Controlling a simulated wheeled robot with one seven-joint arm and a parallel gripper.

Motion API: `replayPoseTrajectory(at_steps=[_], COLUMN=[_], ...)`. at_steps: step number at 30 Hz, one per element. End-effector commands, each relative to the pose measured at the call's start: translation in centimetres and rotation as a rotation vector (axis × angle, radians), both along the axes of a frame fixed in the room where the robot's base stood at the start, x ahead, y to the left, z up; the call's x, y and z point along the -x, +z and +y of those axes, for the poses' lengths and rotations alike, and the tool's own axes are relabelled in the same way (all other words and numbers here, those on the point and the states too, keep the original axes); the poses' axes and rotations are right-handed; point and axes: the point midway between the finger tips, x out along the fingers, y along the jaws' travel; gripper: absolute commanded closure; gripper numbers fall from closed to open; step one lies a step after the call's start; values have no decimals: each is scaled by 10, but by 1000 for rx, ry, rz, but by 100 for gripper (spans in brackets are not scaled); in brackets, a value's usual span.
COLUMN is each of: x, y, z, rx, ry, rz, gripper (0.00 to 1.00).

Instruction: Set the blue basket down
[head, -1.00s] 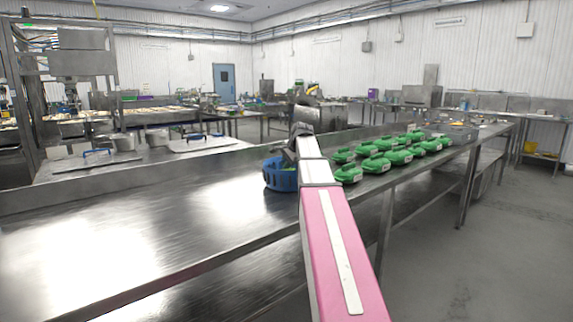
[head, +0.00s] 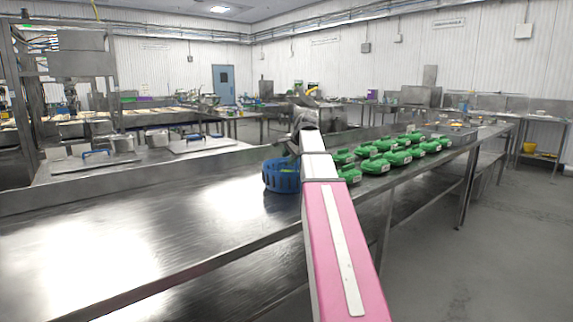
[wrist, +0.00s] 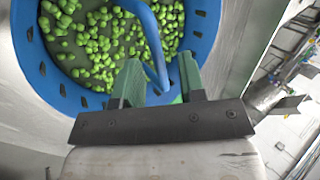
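The blue basket (head: 281,177) stands upright on the long steel table, left of my arm in the head view. In the wrist view the basket (wrist: 205,25) fills the top, with many small green pieces (wrist: 95,45) inside and its blue handle (wrist: 147,22) arching over them. My gripper (wrist: 158,64) is at the basket's near rim. Its two green fingers are apart, with the handle between them and a gap visible beside it. In the head view the fingers are too small to make out and partly hidden by my arm.
Several green containers (head: 385,152) stand in rows on the steel table (head: 130,235) to the right of my arm. The table's left and front part is bare. A lower steel bench (head: 150,158) with pots and trays lies behind it.

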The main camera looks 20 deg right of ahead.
Motion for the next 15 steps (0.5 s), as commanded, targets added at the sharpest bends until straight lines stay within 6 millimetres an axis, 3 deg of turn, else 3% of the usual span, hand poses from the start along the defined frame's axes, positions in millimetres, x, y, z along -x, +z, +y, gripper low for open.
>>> replayPoseTrajectory(at_steps=[6,14,15], x=[23,38,39], y=[37,61,62], z=[-9,-15,-15], rx=[0,0,0], ry=[-1,0,0], rz=[-3,-1,-1], gripper=[63,63,59])
